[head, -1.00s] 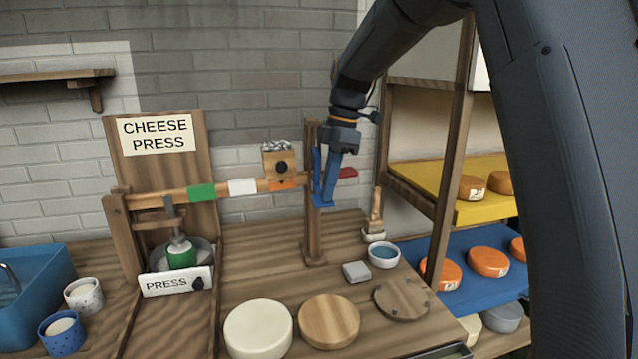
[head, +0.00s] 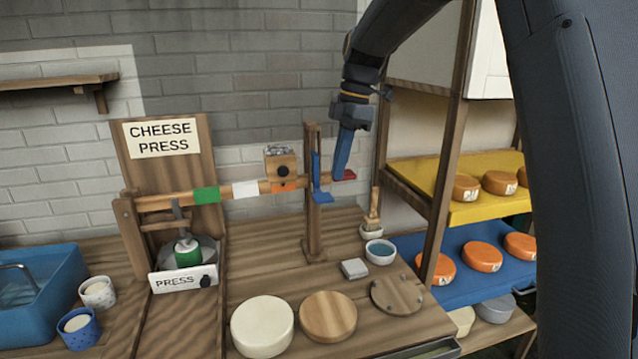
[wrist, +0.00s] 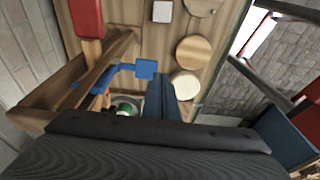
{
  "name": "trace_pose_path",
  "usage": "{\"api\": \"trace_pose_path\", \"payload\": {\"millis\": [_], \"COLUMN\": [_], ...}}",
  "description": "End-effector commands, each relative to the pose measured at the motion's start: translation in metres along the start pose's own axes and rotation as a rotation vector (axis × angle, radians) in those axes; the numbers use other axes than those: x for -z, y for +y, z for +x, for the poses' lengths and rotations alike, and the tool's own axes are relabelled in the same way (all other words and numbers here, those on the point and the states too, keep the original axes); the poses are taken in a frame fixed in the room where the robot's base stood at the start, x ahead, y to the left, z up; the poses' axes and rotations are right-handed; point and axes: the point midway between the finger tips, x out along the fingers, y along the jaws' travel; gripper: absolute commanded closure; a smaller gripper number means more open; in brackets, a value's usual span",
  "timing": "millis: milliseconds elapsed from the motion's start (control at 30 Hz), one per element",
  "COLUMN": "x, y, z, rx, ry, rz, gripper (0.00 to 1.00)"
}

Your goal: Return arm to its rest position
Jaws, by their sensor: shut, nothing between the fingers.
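My gripper (head: 341,172) is shut and empty. It hangs from my arm beside the right end of the cheese press lever, right of the wooden post (head: 313,215) and its blue catch (head: 319,185). In the head view its tips overlap the red end (head: 349,175) of the lever; I cannot tell whether they touch. In the wrist view the shut dark-blue fingers (wrist: 160,92) point toward the tabletop, near the blue catch (wrist: 146,69). The lever (head: 170,201) has green, white and orange bands and carries a wooden weight block (head: 281,168).
A shelf rack with a yellow shelf (head: 440,172) and a blue shelf (head: 450,293) of orange cheeses stands right. A white bowl (head: 379,252), grey block (head: 354,269), pale cheese (head: 262,326) and wooden disc (head: 328,316) lie on the bench. A blue basin (head: 40,300) is left.

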Motion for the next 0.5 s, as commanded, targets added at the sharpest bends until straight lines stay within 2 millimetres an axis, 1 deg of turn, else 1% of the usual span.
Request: {"api": "trace_pose_path", "payload": {"millis": [167, 267, 367, 467, 500], "x": [-0.003, -0.012, -0.027, -0.043, -0.050], "y": [-0.004, -0.018, -0.044, -0.077, -0.091], "z": [0.004, 0.018, 0.041, 0.067, 0.077], "rx": [-0.003, -0.010, -0.030, -0.061, -0.077], "ry": [-0.005, -0.022, -0.048, -0.074, -0.082], "rz": [0.038, 0.160, 0.370, 0.617, 0.715], "gripper": [1.00, 1.00, 1.00, 1.00, 1.00]}}
